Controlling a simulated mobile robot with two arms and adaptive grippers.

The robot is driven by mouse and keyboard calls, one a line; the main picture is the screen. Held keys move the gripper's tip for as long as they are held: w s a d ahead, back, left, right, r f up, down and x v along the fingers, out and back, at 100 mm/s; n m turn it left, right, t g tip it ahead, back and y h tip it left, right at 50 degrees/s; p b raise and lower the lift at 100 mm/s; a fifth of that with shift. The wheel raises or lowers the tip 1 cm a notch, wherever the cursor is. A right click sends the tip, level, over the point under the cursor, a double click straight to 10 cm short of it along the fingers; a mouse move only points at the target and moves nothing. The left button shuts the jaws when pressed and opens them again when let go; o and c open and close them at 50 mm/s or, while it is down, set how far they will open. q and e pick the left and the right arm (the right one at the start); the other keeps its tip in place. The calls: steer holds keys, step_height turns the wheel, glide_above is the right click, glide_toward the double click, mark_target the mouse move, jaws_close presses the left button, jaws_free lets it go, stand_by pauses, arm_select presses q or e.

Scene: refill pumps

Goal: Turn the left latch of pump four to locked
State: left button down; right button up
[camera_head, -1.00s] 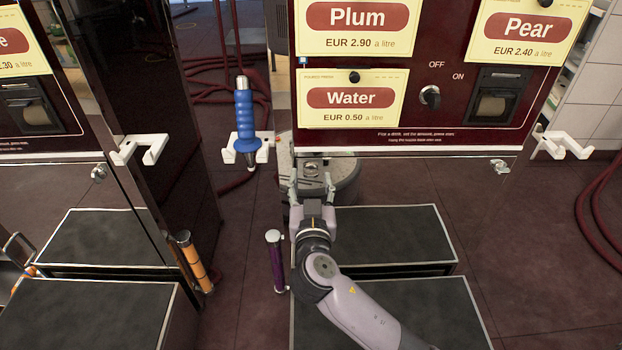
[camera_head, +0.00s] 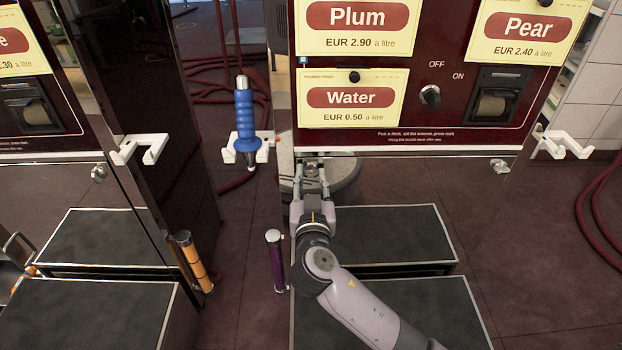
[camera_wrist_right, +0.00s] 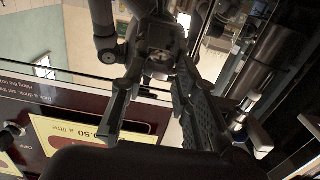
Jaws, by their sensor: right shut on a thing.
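Pump four's left latch (camera_head: 311,170), a small metal knob, is at the left end of the glossy panel below the Water sign. My right gripper (camera_head: 311,166) comes up from below, with one finger on each side of the latch, and is shut on it. In the right wrist view, the two fingers of my right gripper (camera_wrist_right: 158,105) reach toward a shiny panel, and the latch (camera_wrist_right: 160,66) is hard to make out between them. How far the latch is turned cannot be told. The right latch (camera_head: 500,166) shows at the panel's other end. My left gripper is not in view.
A blue nozzle (camera_head: 245,122) hangs on a white holder left of the gripper. Another white holder (camera_head: 562,145) is at right. A purple-handled post (camera_head: 276,262) stands close left of my arm. Dark steps (camera_head: 395,235) lie below.

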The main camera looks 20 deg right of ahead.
jaws_close()
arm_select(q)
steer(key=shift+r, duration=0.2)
arm_select(e)
steer(key=shift+n, duration=0.6)
steer(key=n+p, duration=0.3)
steer(key=n, duration=0.5)
steer(key=shift+r+n+p, duration=0.1)
steer(key=shift+n+p, duration=0.2)
steer(key=shift+p, duration=0.1)
steer(key=n+p, duration=0.3)
steer(key=n, duration=0.4)
steer(key=shift+a+n+p, duration=0.1)
steer(key=shift+n+p, duration=0.2)
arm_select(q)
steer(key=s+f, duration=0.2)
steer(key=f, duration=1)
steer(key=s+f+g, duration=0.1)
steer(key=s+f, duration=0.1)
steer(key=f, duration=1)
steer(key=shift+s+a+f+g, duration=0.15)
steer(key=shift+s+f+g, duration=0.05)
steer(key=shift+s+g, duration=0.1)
arm_select(e)
steer(key=shift+n, duration=0.4)
